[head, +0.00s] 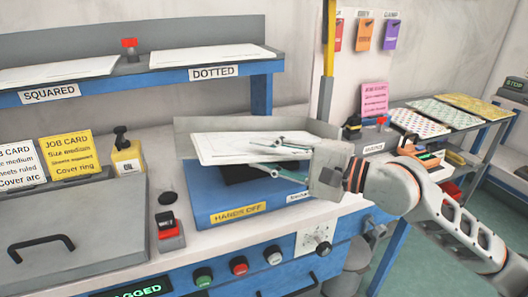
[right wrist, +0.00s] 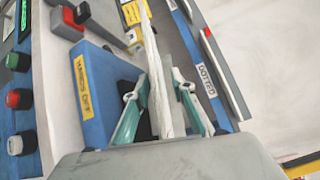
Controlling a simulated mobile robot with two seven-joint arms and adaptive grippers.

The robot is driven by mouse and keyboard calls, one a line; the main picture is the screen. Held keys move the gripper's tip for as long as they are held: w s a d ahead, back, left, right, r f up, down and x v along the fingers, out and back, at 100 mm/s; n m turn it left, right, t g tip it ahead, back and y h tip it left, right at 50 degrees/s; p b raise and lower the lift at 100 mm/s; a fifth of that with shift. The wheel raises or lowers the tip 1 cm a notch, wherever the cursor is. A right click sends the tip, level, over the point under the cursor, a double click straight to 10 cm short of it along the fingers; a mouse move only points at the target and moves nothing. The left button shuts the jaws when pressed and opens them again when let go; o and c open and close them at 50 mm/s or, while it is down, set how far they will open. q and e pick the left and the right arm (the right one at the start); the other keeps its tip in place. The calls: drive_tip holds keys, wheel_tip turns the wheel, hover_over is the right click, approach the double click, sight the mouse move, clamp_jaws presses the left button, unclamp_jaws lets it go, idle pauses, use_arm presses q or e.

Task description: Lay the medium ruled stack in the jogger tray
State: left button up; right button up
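A white paper stack (head: 225,149) lies roughly level in the air above the blue jogger unit (head: 205,192), which bears a yellow HANDS OFF label. Its ruling is too small to read. My right gripper (head: 276,158) holds the stack's right side, one finger above and one below. In the right wrist view the stack (right wrist: 160,82) shows edge-on between the fingertips (right wrist: 161,88). The unit's grey wall (head: 190,126) stands behind the stack. A dark surface on the unit's top is partly hidden under the stack. My left gripper is not in view.
A shelf (head: 150,78) with SQUARED and DOTTED stacks runs along the back left. A grey lidded machine (head: 75,225) stands at left, with a red-topped switch (head: 170,232) beside it. Buttons line the bench front. A yellow post (head: 328,45) rises behind my right gripper.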

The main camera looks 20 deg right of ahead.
drive_tip(key=v, duration=0.7)
drive_tip(key=shift+d, duration=0.15)
drive_tip(key=shift+s+r, duration=0.1)
drive_tip(key=shift+s, duration=0.05)
